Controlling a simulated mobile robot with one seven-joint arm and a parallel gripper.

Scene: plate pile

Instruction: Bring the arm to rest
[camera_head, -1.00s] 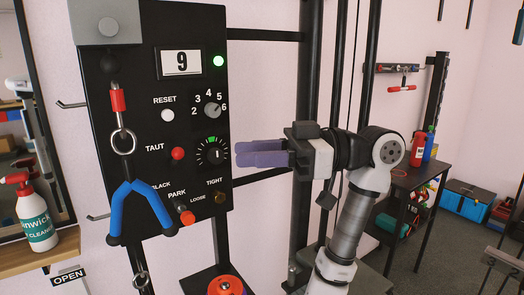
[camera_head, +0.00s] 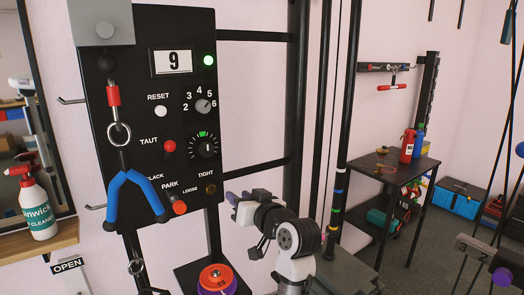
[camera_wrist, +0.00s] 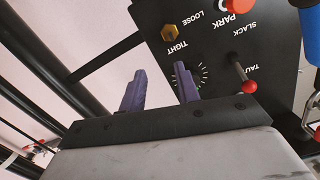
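My gripper (camera_head: 232,198) is low and right of the black control panel (camera_head: 160,55) in the head view, with the arm folded below it. In the wrist view, the two purple fingers of my gripper (camera_wrist: 160,84) stand apart with nothing visible between them, so it is open. The panel also shows upside down in the wrist view (camera_wrist: 215,60), beyond the fingers. The dial (camera_head: 205,147) sits partly behind one finger in the wrist view (camera_wrist: 200,75). The display (camera_head: 171,62) reads 9 and a green light (camera_head: 208,60) is lit.
A blue-handled strap (camera_head: 137,192) hangs before the panel. An orange-and-purple round object (camera_head: 217,280) sits below it. Black uprights (camera_head: 297,110) stand behind my arm. A spray bottle (camera_head: 37,205) is on the left shelf. A side table (camera_head: 390,168) and blue toolbox (camera_head: 462,200) are at right.

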